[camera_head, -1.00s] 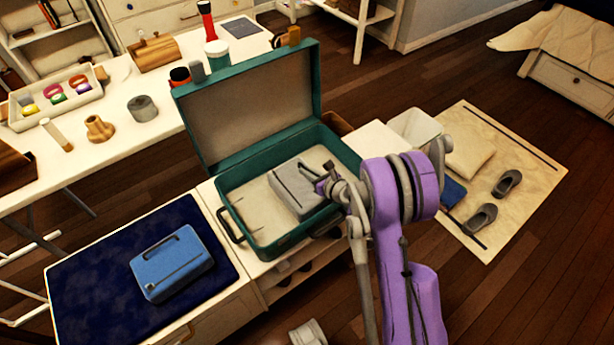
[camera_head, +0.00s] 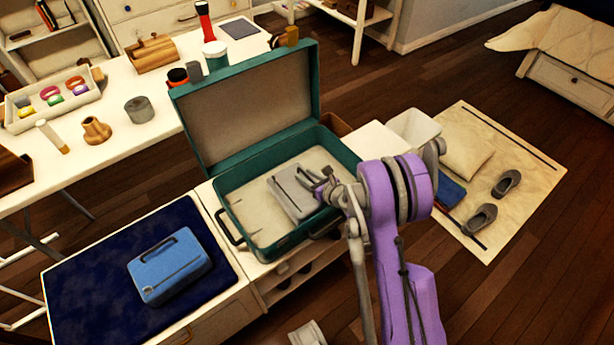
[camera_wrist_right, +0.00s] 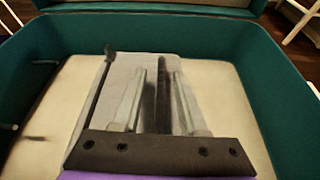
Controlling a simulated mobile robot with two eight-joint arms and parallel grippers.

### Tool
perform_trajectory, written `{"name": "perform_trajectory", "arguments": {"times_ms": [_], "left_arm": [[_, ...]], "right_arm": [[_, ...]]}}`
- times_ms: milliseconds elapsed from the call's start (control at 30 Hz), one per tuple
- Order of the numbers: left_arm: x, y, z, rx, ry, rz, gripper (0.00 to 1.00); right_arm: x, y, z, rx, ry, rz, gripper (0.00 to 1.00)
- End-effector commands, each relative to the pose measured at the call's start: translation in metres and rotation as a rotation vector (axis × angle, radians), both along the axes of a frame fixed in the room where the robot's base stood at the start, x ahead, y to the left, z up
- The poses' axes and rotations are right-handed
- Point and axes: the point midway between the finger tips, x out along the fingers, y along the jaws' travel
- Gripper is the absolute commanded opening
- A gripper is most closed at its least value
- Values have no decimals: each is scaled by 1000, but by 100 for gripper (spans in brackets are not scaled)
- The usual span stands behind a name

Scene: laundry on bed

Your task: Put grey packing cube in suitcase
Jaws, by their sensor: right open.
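The grey packing cube (camera_head: 292,190) lies inside the open green suitcase (camera_head: 232,182), in the right part of its cream-lined base. In the right wrist view the cube (camera_wrist_right: 105,95) lies on the lining below my fingers. My right gripper (camera_head: 312,180) is over the cube's right side, with its fingers apart. In the right wrist view the open gripper (camera_wrist_right: 160,95) has nothing clearly held between its fingers. I cannot tell whether the fingertips touch the cube. The suitcase lid stands upright at the back. My left gripper is not in view.
A blue packing cube (camera_head: 170,265) lies on a dark blue mat (camera_head: 85,290) to the left of the suitcase. A white table (camera_head: 120,135) behind holds a tray, jars and bottles. A rug (camera_head: 530,180) with shoes and a cushion lies on the floor at right.

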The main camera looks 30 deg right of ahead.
Motion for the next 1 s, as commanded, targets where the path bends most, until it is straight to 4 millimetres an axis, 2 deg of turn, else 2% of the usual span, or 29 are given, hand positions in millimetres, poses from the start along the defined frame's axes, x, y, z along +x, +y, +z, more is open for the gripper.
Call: {"name": "perform_trajectory", "arguments": {"times_ms": [167, 500, 733, 867, 1000], "left_arm": [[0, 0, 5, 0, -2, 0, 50], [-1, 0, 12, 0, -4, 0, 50], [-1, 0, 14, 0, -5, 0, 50], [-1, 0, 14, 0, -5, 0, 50], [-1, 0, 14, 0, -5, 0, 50]], "right_arm": [[-18, -3, 10, -1, -1, -3, 42], [-84, -10, 38, -1, 0, -3, 42], [-108, -11, 47, -4, 1, 2, 42], [-109, 4, 54, -96, 22, 71, 42], [-113, 47, 68, -388, 75, 296, 42]]}}
